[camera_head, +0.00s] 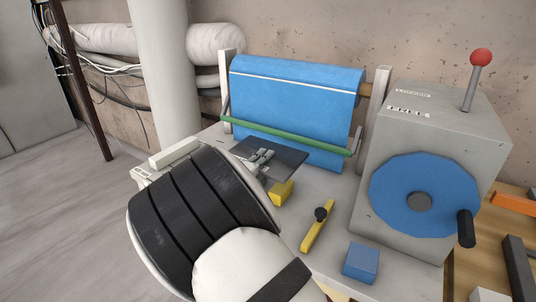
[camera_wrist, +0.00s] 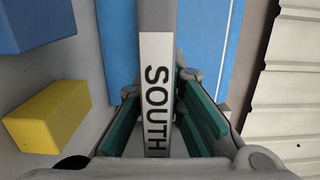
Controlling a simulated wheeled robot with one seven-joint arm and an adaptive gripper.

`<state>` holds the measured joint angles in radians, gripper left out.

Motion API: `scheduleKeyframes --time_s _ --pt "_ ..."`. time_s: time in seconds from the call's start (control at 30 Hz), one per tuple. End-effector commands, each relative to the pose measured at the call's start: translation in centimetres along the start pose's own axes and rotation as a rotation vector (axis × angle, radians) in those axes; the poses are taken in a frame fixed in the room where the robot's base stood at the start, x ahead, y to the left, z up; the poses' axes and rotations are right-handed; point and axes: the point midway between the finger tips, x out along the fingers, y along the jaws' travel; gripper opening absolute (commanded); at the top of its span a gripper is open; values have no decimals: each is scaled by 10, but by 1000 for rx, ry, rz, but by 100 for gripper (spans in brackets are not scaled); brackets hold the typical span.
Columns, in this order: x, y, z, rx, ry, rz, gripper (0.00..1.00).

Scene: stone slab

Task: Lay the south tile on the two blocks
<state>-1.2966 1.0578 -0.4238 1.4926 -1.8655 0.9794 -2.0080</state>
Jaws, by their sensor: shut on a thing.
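My gripper (camera_head: 262,156) is shut on the south tile (camera_head: 288,160), a flat dark grey plate. In the wrist view its light edge with the SOUTH label (camera_wrist: 157,85) lies between the green finger pads of my gripper (camera_wrist: 160,125). In the head view the tile is above and partly behind a yellow block (camera_head: 281,193); I cannot tell whether they touch. The wrist view shows a yellow block (camera_wrist: 46,118) and a blue block (camera_wrist: 35,22) at the left, beside the tile. A blue block (camera_head: 361,262) stands at the slab's front right in the head view.
A blue sheet (camera_head: 298,95) hangs behind the tile, with a green bar (camera_head: 285,136) across it. A grey box (camera_head: 435,125) with a blue wheel (camera_head: 422,195) stands at the right. A yellow bar with a black knob (camera_head: 317,226) lies between the blocks. My arm hides the slab's near left.

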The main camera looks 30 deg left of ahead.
Motion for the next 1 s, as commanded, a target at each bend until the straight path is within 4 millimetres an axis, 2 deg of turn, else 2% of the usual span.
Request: scheduleKeyframes --time_s 0.47,1.0 --pt "-1 -3 -1 1 0 8 0" --pt "0 49 0 0 0 9 0"
